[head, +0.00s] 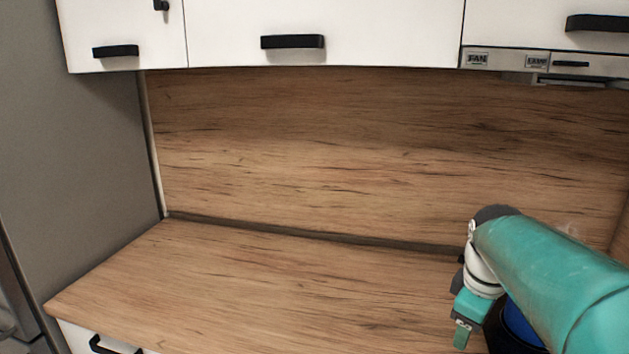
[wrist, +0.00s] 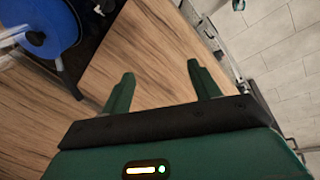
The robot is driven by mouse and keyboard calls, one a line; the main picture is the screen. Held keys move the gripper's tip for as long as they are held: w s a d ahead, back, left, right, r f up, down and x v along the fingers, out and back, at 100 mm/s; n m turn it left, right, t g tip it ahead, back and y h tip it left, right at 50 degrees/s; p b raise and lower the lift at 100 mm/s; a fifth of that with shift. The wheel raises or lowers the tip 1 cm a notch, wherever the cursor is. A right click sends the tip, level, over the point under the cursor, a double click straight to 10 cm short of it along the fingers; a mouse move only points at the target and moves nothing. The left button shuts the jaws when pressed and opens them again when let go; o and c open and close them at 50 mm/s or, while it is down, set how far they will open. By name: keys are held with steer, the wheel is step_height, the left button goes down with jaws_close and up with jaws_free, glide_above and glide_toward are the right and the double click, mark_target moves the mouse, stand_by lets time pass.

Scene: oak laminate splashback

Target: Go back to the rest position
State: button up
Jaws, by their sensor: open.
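My gripper (wrist: 160,75) is open and empty, with its two green fingers spread apart in the wrist view. Wood-grain counter shows between and beyond the fingers, and nothing is between them. In the head view my gripper (head: 462,333) hangs at the lower right, above the counter (head: 270,285), pointing down. My teal arm reaches in from the right edge and hides part of the counter behind it.
A blue round thing with a dark surround (head: 520,325) is partly hidden by my arm; a blue disc (wrist: 45,30) shows at the wrist view's upper left. White cabinets (head: 330,20) with black handles hang above the splashback (head: 330,150). A grey panel (head: 80,140) stands left. The counter's left is clear.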

steer(key=s+a+f+m+t+y, duration=0.1)
steer(key=s+a+f+m+t, duration=0.1)
steer(key=s+a+m, duration=0.6)
steer(key=s+a+t, duration=0.1)
steer(key=s+a, duration=0.3)
steer(key=a, duration=0.1)
steer(key=shift+a+f, duration=0.2)
steer(key=shift+a, duration=0.1)
steer(key=shift+s, duration=0.15)
